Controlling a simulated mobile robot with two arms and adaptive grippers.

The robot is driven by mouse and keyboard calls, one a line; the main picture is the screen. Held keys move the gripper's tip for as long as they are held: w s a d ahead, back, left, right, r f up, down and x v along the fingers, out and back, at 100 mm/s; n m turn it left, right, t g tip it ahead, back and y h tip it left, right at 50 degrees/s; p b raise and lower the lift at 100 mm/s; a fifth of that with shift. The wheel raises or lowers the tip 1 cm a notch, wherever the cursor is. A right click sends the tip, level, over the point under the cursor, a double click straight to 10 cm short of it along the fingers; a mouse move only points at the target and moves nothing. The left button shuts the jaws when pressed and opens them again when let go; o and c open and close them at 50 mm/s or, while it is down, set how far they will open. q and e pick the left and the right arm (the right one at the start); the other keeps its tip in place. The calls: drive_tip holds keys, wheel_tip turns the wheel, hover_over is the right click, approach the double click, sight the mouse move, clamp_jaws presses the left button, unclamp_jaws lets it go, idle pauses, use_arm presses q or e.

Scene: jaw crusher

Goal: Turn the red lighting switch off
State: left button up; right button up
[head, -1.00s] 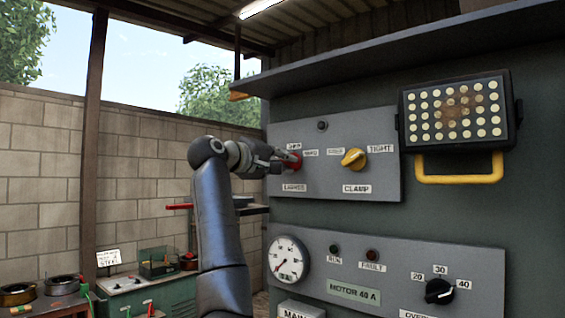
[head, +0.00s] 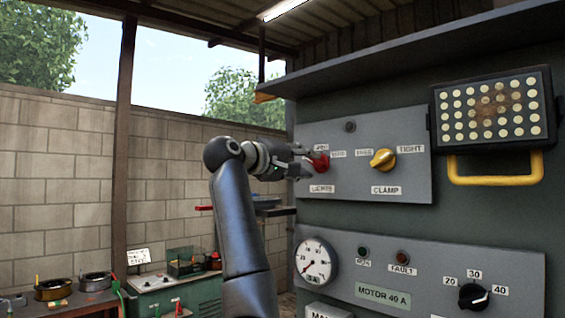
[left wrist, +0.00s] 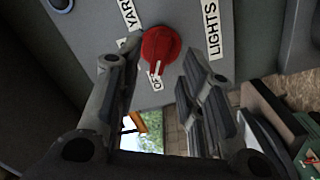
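The red lighting switch (head: 320,162) is a round knob on the grey upper panel, above the LIGHTS label (head: 321,189). In the left wrist view the red knob (left wrist: 161,46) shows its white mark pointing at the partly hidden label starting "OF" (left wrist: 155,82). The YARD label (left wrist: 128,14) lies to one side. My left gripper (head: 304,163) is just left of the knob. In the left wrist view its fingers (left wrist: 165,62) are spread, with the knob between and beyond them; I see no clear contact. My right gripper is in neither view.
The yellow clamp knob (head: 382,159) is right of the red knob. A floodlight with a yellow handle (head: 495,170) hangs further right. A shelf edge (head: 430,46) juts out above. Below are a gauge (head: 315,259) and a black dial (head: 473,296).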

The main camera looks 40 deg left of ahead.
use_arm(q)
drive_tip(key=s, duration=0.9)
drive_tip(key=shift+a, duration=0.45)
drive_tip(key=shift+f, duration=0.1)
